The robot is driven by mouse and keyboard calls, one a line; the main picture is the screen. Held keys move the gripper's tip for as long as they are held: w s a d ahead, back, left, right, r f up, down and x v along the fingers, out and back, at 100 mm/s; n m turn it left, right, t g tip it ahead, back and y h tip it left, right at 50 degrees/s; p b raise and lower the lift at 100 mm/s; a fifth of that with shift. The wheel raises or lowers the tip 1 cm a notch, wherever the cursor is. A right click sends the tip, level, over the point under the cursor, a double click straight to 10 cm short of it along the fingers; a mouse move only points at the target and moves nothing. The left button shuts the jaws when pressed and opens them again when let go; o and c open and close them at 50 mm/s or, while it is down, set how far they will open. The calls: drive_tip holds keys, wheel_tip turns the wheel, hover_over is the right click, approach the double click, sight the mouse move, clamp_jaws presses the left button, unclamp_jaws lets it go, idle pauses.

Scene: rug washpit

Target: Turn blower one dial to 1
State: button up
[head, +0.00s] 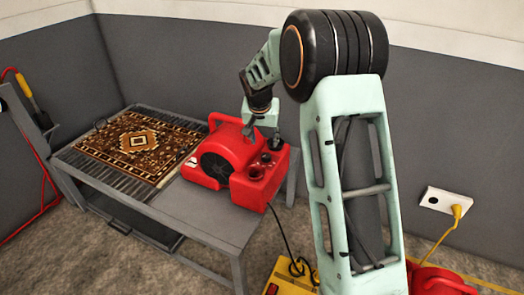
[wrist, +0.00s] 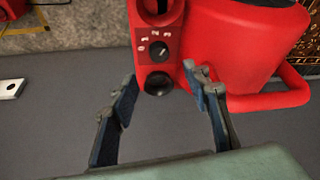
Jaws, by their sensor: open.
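A red blower (head: 222,150) sits on a grey slatted bench, with a control box (head: 250,190) at its front right. In the wrist view, the box's panel (wrist: 143,57) carries a black dial (wrist: 158,51) with small white numerals around its upper left side. A pale mark shows on the dial, but I cannot tell which numeral it points to. A round black part (wrist: 158,84) lies just below the dial. My gripper (wrist: 160,76) is open, its fingers apart on either side of this lower part. In the head view my gripper (head: 264,136) is over the box's far end.
A patterned rug (head: 137,142) lies on the bench (head: 225,222) to the left. A second red machine (head: 440,282) and a yellow item (head: 290,275) stand at the bottom right. A cable hangs from the bench. A wall outlet (head: 443,201) holds a yellow plug.

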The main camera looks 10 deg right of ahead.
sight(266, 155)
drive_tip(key=b+x, duration=0.3)
drive_tip(key=x, duration=0.7)
drive_tip(key=shift+f, duration=0.2)
drive_tip(key=c, duration=1.2)
drive_tip(key=shift+o, duration=0.2)
drive_tip(key=shift+d, duration=0.1)
